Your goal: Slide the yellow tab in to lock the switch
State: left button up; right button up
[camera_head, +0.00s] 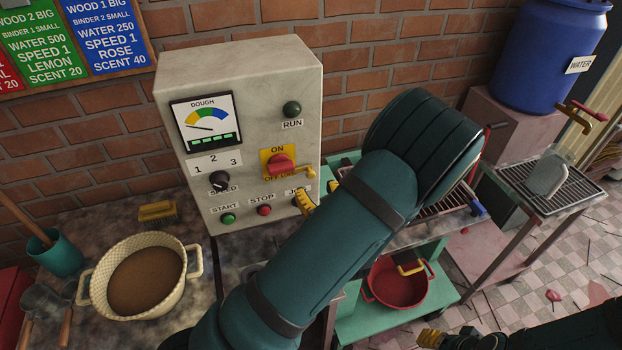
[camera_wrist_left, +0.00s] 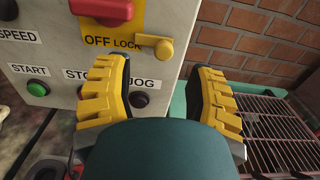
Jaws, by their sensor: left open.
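The red switch (camera_head: 281,163) sits on a yellow plate (camera_head: 265,155) on the front of the pale control box, under the ON label. The yellow tab (camera_head: 306,172) sticks out at the plate's lower right; in the left wrist view the tab (camera_wrist_left: 156,43) is beside the LOCK label. My left gripper (camera_wrist_left: 162,78) is open and empty, its fingers just below the tab and apart from it. In the head view my arm hides most of it; one yellow finger (camera_head: 305,202) shows by JOG. My right gripper (camera_head: 432,339) is partly seen at the bottom edge.
START (camera_head: 228,218), STOP (camera_head: 264,210) and JOG (camera_wrist_left: 139,99) buttons lie below the switch, close to my left fingers. The speed knob (camera_head: 219,181) is to the left. A metal grill (camera_wrist_left: 275,130) lies right of the box. A bowl of dough (camera_head: 145,280) stands on the left counter.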

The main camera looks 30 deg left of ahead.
pick_arm(q)
jog(key=v, duration=0.6)
dwell(0.3)
